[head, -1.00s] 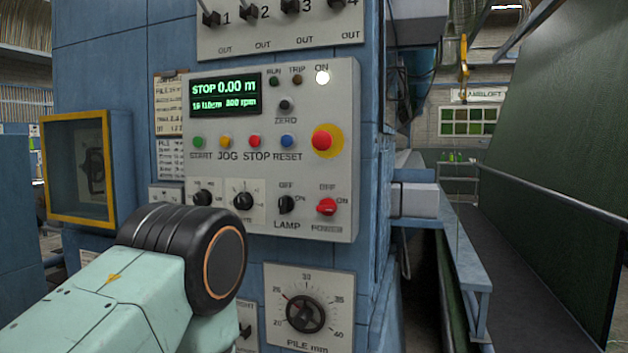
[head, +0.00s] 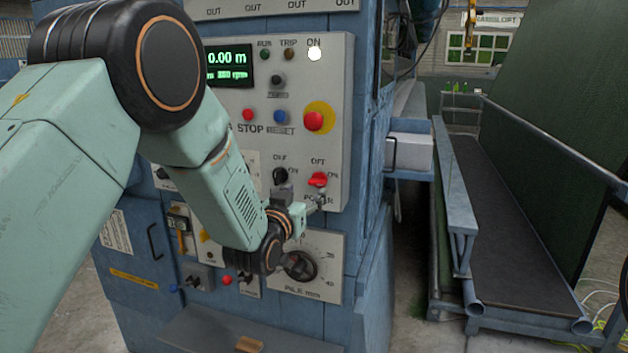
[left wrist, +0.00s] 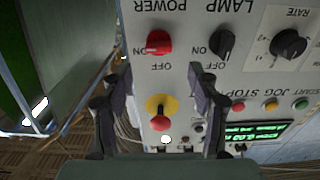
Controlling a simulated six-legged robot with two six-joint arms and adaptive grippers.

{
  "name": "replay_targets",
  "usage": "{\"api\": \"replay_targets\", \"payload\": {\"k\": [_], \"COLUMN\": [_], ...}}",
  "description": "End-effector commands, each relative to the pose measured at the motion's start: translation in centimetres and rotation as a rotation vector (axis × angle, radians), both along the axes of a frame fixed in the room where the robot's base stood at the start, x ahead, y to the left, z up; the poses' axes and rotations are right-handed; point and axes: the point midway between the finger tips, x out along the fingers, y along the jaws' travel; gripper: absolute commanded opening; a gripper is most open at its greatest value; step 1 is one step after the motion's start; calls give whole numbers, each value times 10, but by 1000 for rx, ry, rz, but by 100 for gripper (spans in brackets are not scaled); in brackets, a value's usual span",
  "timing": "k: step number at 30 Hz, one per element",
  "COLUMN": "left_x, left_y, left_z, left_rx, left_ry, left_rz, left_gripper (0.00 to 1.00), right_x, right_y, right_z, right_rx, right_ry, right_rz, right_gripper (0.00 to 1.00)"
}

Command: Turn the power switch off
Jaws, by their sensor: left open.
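The red power switch (head: 318,179) is at the lower right of the grey control panel (head: 342,110). I see no contact. My right gripper is not in view.
The black lamp switch (left wrist: 222,43) is beside the power switch. The red stop button on yellow (head: 314,121) is above it. The white ON light (head: 314,54) is lit. The pile dial (head: 299,266) is just below my gripper.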

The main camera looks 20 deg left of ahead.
Motion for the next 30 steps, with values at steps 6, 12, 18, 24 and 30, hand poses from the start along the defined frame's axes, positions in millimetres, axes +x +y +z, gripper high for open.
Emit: {"api": "replay_targets", "payload": {"k": [6,12,18,24,30], "left_x": [31,52,62,64,64], "left_y": [-3,-5,-5,-5,-5], "left_z": [0,0,-1,-1,-1], "left_rx": [0,0,0,0,0], "left_ry": [-1,1,1,2,2], "left_rz": [0,0,0,0,0], "left_gripper": [60,60,60,60,53], "right_x": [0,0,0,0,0], "right_y": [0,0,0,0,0], "right_z": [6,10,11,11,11], "right_rx": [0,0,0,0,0], "right_ry": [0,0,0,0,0], "right_rz": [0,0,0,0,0], "right_gripper": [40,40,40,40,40]}}
